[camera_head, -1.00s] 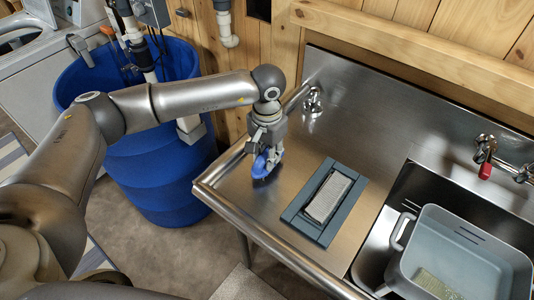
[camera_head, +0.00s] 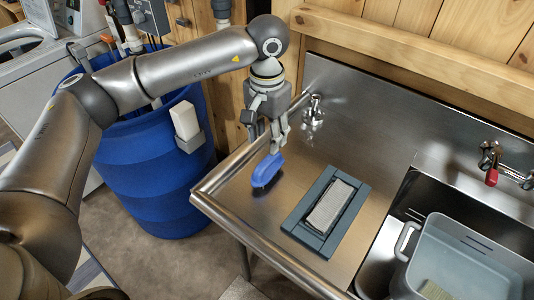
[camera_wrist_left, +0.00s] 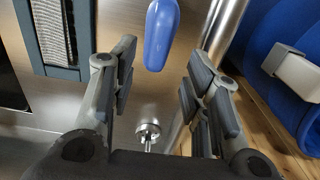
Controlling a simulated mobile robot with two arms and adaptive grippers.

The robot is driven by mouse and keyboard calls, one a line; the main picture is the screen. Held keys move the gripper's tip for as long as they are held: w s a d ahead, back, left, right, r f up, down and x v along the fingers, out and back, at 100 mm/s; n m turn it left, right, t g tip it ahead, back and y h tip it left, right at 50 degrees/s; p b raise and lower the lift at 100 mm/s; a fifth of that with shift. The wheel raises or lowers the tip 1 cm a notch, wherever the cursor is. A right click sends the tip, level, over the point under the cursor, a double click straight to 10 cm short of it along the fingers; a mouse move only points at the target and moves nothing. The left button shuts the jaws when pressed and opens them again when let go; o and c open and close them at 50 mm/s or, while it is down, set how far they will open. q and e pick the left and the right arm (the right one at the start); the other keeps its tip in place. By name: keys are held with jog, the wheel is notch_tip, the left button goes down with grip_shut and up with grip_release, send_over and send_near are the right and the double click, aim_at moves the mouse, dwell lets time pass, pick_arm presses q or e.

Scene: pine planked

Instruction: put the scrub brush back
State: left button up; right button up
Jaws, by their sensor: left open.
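The scrub brush (camera_head: 266,170) has a blue body and rests on the left part of the steel counter, dark underneath. Its blue end also shows in the left wrist view (camera_wrist_left: 161,32), beyond the gap between the fingers. My left gripper (camera_head: 277,146) is just above and behind the brush, pointing down. In the left wrist view its two fingers (camera_wrist_left: 155,80) are spread, with nothing between the tips. My right gripper is in neither view.
A slate-blue tray (camera_head: 297,222) with a grey textured block (camera_head: 331,204) lies right of the brush. A sink with a grey tub (camera_head: 456,250) is at right. A small tap (camera_head: 314,110) stands behind. A blue barrel (camera_head: 155,190) stands left of the counter.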

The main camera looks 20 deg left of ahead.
pick_arm(q)
jog(key=shift+r, duration=1.3)
dwell(0.5)
